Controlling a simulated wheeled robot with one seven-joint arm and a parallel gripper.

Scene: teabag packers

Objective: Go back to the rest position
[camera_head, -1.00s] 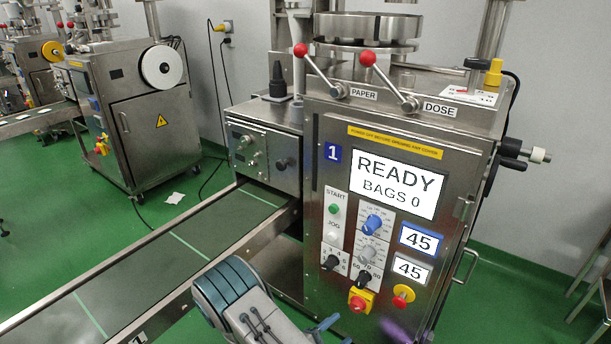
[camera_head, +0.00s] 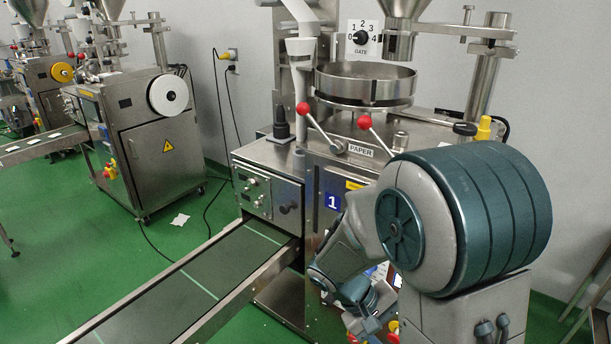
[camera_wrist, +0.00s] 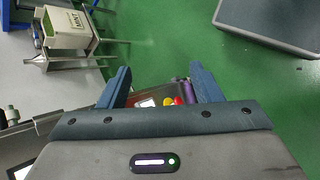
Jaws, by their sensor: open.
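My gripper (camera_wrist: 162,78) is open in the wrist view, with its two blue fingers apart and nothing held between them. Beyond the fingers are green floor and part of a machine with a red and a yellow knob. In the head view my arm rises in front of packing machine 1 (camera_head: 282,176) and hides most of its front panel, including the screen. Whether the gripper touches the machine cannot be told from the head view.
Two red-knobbed levers (camera_head: 364,121) stick out near the PAPER label. A conveyor (camera_head: 228,264) runs to the lower left. A second machine (camera_head: 140,140) stands behind it. A MINT container (camera_wrist: 66,28) and a grey box (camera_wrist: 272,22) show in the wrist view.

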